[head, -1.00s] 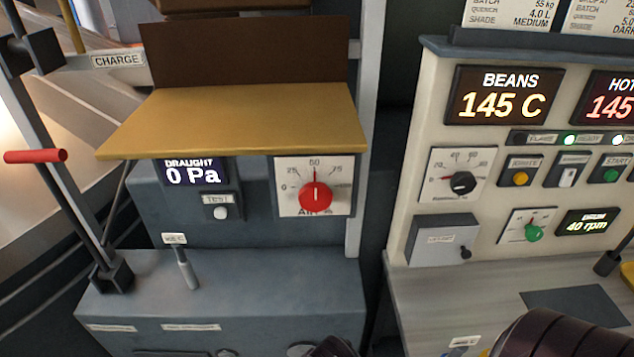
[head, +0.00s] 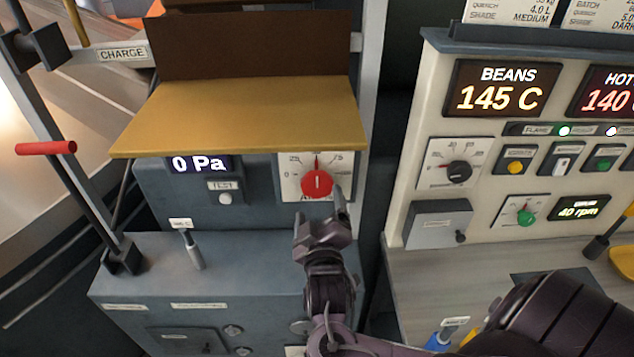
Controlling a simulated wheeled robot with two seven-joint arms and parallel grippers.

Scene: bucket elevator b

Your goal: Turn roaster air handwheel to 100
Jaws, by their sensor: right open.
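The roaster air handwheel is a red round knob (head: 317,183) on a white dial plate (head: 345,165) marked in percent, on the grey-blue cabinet. Its pointer stands straight up, near the 50 mark. My right gripper (head: 322,222) is just below the dial, its two fingers apart and pointing up toward the red knob. It holds nothing, and I cannot tell whether a fingertip touches the plate. The lower part of the dial plate is partly hidden by the fingers. My left gripper is not in view.
A yellow tray (head: 240,115) juts out just above the dial. A draught display (head: 198,164) reads 0 Pa, with a TEST button (head: 225,198) below. A small lever (head: 192,250) stands on the ledge at left. The control panel (head: 415,130) is to the right.

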